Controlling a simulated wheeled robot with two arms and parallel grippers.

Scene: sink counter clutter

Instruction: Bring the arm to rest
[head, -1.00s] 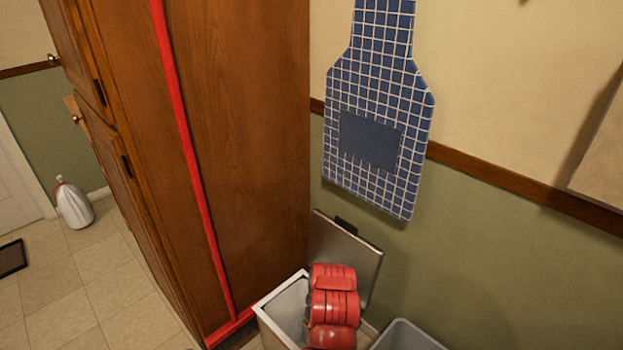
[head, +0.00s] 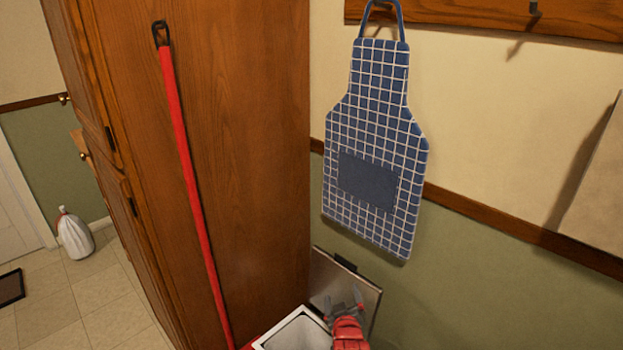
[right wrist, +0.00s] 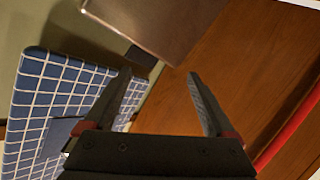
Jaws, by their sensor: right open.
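My right gripper (head: 343,300) is at the bottom of the head view, in front of the raised grey lid of a bin. Its red wrist shows below the grey fingers. In the right wrist view the two dark fingers (right wrist: 158,88) are spread apart with nothing between them. The apron and wooden cabinet show beyond them. My left gripper is in neither view.
An open bin (head: 290,332) with a raised lid (head: 365,288) stands below the gripper. A blue checked apron (head: 375,130) hangs on the wall. A red-handled pole (head: 190,180) leans along the wooden cabinet (head: 255,150). A tied white bag (head: 75,235) sits on the floor at left.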

